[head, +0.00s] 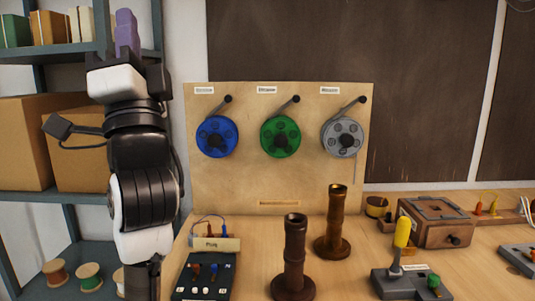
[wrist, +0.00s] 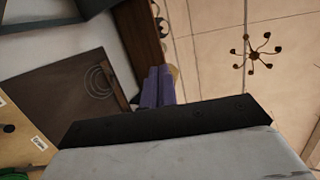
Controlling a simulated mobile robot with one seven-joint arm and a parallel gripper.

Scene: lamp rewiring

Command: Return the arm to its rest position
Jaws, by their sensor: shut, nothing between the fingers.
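My arm stands upright at the left of the head view, folded up in front of the shelves. My gripper (head: 127,34) is at its top, with purple fingers pointing up, and it is shut and empty. In the wrist view my gripper (wrist: 158,86) shows as purple fingers held together, with the ceiling and a wall behind. Nothing touches the fingers.
The workbench (head: 365,270) carries two brown turned columns, a plug box (head: 205,275), a yellow-handled tool (head: 402,234) and a wooden box (head: 435,222). A board (head: 245,185) behind holds blue, green and grey spools. Shelves (head: 30,198) with cardboard boxes stand behind my arm.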

